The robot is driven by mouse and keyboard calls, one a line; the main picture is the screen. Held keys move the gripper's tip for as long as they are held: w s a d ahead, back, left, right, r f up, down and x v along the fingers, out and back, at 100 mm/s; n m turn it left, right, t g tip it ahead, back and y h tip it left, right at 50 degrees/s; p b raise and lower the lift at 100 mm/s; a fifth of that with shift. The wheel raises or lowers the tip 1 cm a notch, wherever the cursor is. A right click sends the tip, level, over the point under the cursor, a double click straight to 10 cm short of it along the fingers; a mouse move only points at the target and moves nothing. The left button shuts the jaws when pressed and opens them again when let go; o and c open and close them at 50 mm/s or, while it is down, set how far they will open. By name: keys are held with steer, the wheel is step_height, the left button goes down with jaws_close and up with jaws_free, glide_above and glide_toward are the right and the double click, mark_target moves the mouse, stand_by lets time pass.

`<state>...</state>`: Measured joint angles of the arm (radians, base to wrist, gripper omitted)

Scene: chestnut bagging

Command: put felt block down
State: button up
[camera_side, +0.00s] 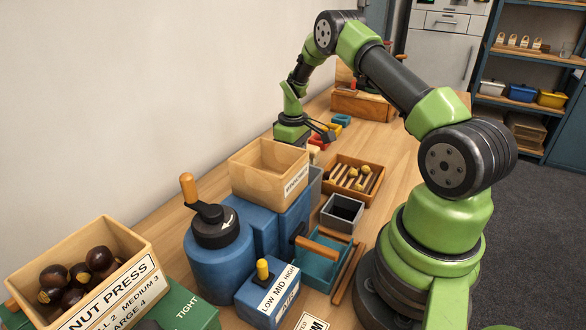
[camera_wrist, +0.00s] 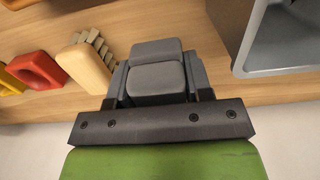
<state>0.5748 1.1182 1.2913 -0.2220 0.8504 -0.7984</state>
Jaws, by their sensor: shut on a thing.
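A grey felt block (camera_wrist: 157,72) sits between the dark fingers of my gripper (camera_wrist: 160,88) in the wrist view. The gripper is shut on it. The block is over the wooden table top, and I cannot tell whether it touches the wood. In the side view my gripper (camera_side: 322,130) is low over the far part of the table, behind the labelled wooden box. The block is too small there to make out clearly.
A wooden brush (camera_wrist: 85,67) and a red piece (camera_wrist: 36,70) lie left of the block. A grey bin (camera_wrist: 243,58) stands close on the right.

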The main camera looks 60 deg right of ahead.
steer(key=shift+f, duration=1.85)
steer(key=shift+f, duration=0.2)
steer(key=o, duration=1.2)
steer(key=shift+o, duration=0.2)
steer(key=shift+r, duration=0.15)
